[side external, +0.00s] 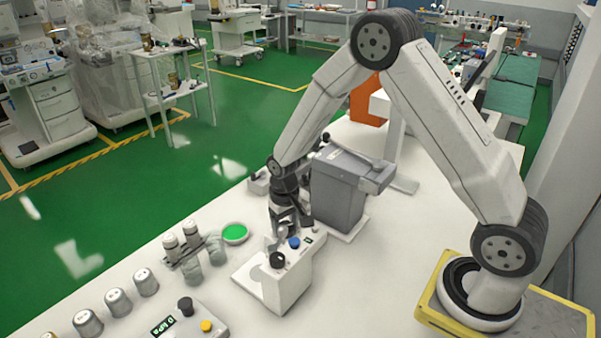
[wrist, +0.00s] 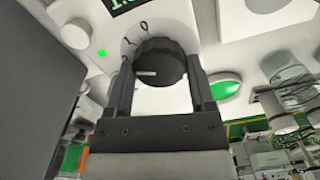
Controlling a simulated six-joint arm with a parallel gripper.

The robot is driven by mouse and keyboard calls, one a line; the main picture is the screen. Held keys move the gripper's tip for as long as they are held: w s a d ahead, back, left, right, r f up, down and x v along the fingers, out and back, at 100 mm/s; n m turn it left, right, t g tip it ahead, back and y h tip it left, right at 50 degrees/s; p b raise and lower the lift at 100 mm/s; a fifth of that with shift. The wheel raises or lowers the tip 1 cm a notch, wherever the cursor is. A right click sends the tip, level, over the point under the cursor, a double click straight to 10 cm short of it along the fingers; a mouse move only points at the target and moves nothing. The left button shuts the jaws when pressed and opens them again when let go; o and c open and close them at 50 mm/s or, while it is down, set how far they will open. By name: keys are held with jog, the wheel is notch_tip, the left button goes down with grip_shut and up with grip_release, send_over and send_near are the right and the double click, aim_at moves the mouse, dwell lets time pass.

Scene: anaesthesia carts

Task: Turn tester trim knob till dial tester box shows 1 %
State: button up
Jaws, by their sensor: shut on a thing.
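The black trim knob (wrist: 158,62) sits on a white panel with printed scale marks around it in the wrist view. A pale pointer line shows on its face. My gripper (wrist: 161,80) is shut on the knob, one dark finger on each side. A dark display with green characters (wrist: 125,4) is cut off at the top edge, so its reading cannot be told. In the side view my gripper (side external: 286,222) points down at the white tester box (side external: 270,288), which carries a blue button (side external: 294,242) and a black knob (side external: 277,260).
A grey unit (side external: 338,190) stands close behind my gripper. A green round dish (side external: 235,233) and several metal canisters (side external: 118,302) lie to the left. The bench is clear right of the tester box.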

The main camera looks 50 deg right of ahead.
jog(key=shift+m, duration=1.1)
jog(key=o, duration=1.2)
jog(key=shift+r, duration=0.2)
jog(key=shift+r, duration=3.75)
